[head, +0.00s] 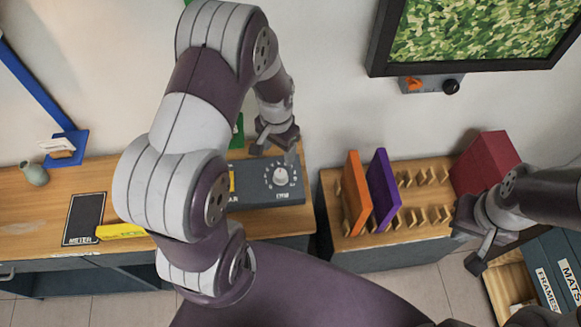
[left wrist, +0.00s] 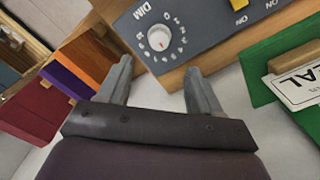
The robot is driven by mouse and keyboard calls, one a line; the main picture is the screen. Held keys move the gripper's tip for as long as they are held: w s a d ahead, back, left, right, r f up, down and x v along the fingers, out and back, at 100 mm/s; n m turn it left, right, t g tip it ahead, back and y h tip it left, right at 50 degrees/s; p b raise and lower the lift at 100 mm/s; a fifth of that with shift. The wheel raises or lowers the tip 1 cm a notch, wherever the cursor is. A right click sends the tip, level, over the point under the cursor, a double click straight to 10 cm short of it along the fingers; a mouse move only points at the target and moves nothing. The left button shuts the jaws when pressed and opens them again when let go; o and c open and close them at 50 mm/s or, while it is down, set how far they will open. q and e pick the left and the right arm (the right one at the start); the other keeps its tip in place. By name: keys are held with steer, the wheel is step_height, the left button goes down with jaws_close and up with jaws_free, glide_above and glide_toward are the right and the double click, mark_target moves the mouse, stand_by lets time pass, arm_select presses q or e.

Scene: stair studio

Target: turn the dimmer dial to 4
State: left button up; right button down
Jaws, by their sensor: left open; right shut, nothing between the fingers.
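The dimmer dial (head: 281,176) is a round pale knob on a dark grey control panel (head: 262,193) marked DIM, on the wooden bench top. In the left wrist view the white dial (left wrist: 158,38) has a ring of numbers around it; its exact setting is too small to read. My left gripper (head: 275,143) is open and empty, just behind the panel and apart from the dial. In the left wrist view its two fingers (left wrist: 158,68) point toward the dial's panel, with the dial beyond the gap. My right gripper (head: 473,248) is shut and empty, far to the right.
A green object (left wrist: 262,75) stands near the panel. A METER board (head: 85,218) and vase (head: 34,174) are left. A gap separates bench and rack.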

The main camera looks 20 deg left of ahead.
mark_target(281, 173)
arm_select(q)
step_height(281, 173, down, 11)
steer(key=shift+w+d+r+p, duration=0.15)
steer(key=shift+p, duration=0.5)
steer(key=shift+f, duration=0.3)
steer(key=c, duration=1.1)
